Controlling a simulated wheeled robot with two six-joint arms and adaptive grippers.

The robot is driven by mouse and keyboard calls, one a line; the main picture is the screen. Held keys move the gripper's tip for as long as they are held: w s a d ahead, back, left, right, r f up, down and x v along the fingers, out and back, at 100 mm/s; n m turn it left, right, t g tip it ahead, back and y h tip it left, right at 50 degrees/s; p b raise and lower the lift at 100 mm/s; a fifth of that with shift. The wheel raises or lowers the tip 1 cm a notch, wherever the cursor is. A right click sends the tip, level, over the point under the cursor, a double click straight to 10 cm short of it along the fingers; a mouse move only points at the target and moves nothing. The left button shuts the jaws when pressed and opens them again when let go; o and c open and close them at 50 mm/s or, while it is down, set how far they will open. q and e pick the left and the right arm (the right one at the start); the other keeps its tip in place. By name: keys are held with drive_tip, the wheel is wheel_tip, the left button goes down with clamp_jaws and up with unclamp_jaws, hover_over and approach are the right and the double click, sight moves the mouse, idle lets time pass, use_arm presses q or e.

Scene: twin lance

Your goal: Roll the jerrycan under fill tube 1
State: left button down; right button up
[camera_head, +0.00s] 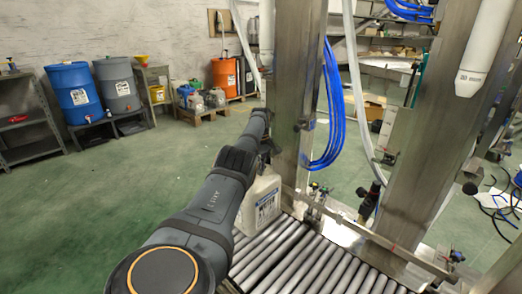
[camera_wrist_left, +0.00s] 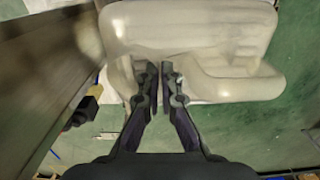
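The pale jerrycan (camera_head: 265,198) with a printed label stands upright on the roller conveyor (camera_head: 300,262), partly hidden by my left arm. In the left wrist view the jerrycan (camera_wrist_left: 190,28) fills the top, with its moulded handle on the right. My left gripper (camera_wrist_left: 154,70) has its fingers together, with only a thin gap, right at the jerrycan's side; contact is unclear and nothing shows between them. In the head view this gripper is hidden. My right gripper is out of view.
A steel post (camera_head: 294,110) and a slanted steel column (camera_head: 425,130) stand beside the conveyor. Blue hoses (camera_head: 333,115) hang between them. Barrels (camera_head: 75,92) and shelves line the far wall. The green floor (camera_head: 120,190) at left is clear.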

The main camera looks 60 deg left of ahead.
use_arm(q)
drive_tip(key=c, duration=1.4)
unclamp_jaws()
drive_tip(key=shift+c, duration=0.2)
wheel_tip(320, 180, up, 8)
drive_tip(key=shift+f, duration=0.25)
